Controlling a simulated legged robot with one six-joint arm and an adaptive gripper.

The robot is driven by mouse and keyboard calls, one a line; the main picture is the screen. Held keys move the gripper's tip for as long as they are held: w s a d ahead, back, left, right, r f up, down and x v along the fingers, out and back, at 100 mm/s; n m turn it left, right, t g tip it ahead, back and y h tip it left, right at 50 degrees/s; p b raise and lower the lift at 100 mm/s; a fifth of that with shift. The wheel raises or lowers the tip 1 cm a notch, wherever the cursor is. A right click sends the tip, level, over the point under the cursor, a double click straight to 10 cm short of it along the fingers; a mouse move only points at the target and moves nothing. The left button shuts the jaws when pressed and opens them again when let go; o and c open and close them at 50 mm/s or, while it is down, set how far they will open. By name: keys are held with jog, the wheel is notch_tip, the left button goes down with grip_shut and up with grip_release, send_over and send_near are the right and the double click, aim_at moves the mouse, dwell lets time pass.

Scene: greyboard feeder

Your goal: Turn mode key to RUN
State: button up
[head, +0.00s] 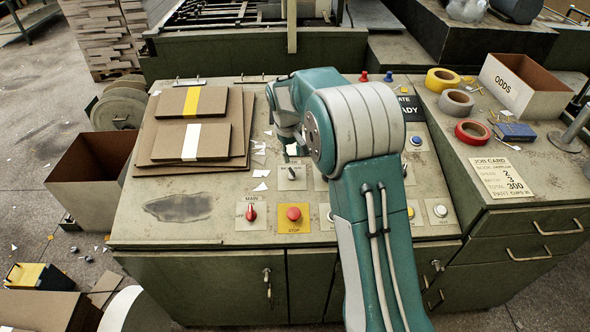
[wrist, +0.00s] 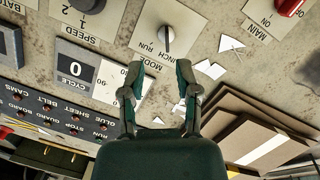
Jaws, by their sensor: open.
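The mode key is a small grey key (wrist: 167,36) on a pale plate (wrist: 185,38) lettered MODE, INCH and RUN, which appears turned round in the wrist view. The key stands up from the plate; I cannot tell exactly which mark it points to. In the head view the key plate (head: 291,184) lies on the sloped panel, just below my gripper (head: 292,147). In the wrist view my gripper (wrist: 158,82) is open, its two teal fingers apart, with nothing between them. The key lies just beyond the fingertips, apart from them.
A SPEED knob (wrist: 88,5) and a CYCLE counter (wrist: 77,70) sit beside the mode plate. The red MAIN switch (head: 251,213) and red STOP button (head: 294,214) are nearer the panel's front. Stacked boards (head: 190,143) lie to the left. Paper scraps (head: 261,173) lie near the key.

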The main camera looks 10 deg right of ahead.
aim_at(291, 169)
jog(key=f, duration=0.6)
jog(key=shift+w+a+f, duration=0.1)
jog(key=shift+a+f, duration=0.2)
jog(key=shift+a, duration=0.1)
jog(key=shift+f, duration=0.2)
jog(key=shift+d, duration=0.5)
jog(key=c, duration=0.4)
grip_shut()
jog(key=shift+a, duration=0.25)
